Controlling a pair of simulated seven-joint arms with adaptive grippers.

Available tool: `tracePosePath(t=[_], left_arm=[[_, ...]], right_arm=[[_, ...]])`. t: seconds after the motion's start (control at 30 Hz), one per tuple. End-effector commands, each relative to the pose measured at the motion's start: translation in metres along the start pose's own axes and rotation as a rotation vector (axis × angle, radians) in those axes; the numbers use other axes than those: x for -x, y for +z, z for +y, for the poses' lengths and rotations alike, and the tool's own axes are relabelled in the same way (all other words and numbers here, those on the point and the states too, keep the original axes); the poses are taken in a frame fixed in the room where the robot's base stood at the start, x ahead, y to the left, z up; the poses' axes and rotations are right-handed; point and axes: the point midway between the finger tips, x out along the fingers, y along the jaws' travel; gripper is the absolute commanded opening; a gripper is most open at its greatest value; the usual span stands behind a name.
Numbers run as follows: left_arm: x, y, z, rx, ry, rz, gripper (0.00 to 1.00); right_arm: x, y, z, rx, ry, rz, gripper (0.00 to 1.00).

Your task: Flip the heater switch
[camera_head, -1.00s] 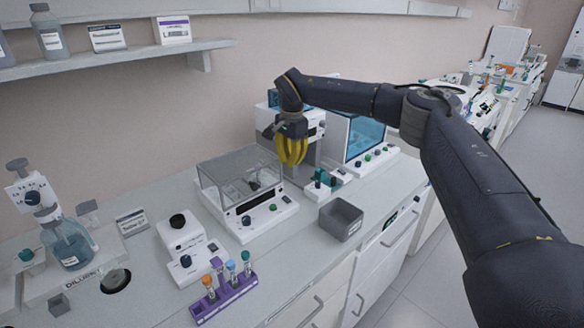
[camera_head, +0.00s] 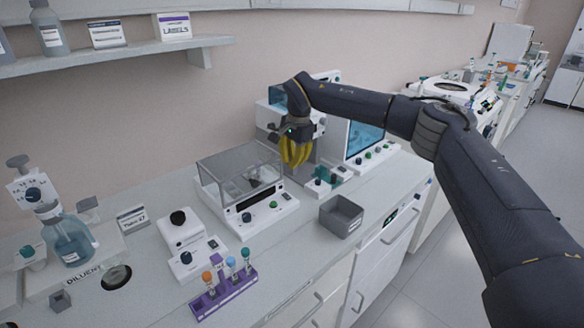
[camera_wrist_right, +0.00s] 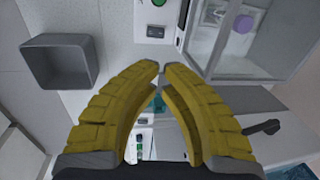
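No switch in view can be read as the heater switch, as the labels are too small. My right gripper (camera_head: 293,163) hangs fingers down over the back of the bench, beside the white machine with a blue window (camera_head: 362,140). In the right wrist view, the yellow fingers of the right gripper (camera_wrist_right: 165,66) come together at the tips with nothing held between them. A teal part (camera_wrist_right: 158,103) shows beyond the fingers. It may belong to the small white unit with teal parts (camera_head: 326,182), below and right of the gripper. My left gripper is out of view.
A grey bin (camera_head: 341,216) stands near the front edge; it also shows in the wrist view (camera_wrist_right: 60,62). A clear-lidded device (camera_head: 240,180), a white unit with a black knob (camera_head: 180,229) and a purple tube rack (camera_head: 224,291) stand to its left. Bare bench lies between them.

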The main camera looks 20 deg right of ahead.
Motion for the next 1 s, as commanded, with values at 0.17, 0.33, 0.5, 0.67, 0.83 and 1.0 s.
tracePosePath(t=[0.17, 0.33, 0.5, 0.67, 0.83, 1.0], left_arm=[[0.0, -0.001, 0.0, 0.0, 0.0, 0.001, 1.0], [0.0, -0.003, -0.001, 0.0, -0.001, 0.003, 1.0], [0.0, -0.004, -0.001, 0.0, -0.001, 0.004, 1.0], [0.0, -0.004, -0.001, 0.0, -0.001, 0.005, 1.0], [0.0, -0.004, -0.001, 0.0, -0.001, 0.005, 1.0], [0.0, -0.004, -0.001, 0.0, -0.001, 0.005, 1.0]], right_arm=[[-0.033, 0.0, 0.001, -0.001, 0.004, -0.002, 0.0], [-0.063, 0.001, 0.001, -0.001, 0.003, -0.002, 0.0], [-0.089, 0.001, 0.001, -0.001, 0.002, -0.002, 0.0], [-0.107, 0.001, 0.001, 0.0, 0.001, -0.001, 0.0], [-0.118, 0.001, 0.0, 0.0, 0.001, -0.001, 0.0], [-0.122, 0.0, 0.0, 0.001, 0.0, 0.0, 0.0]])
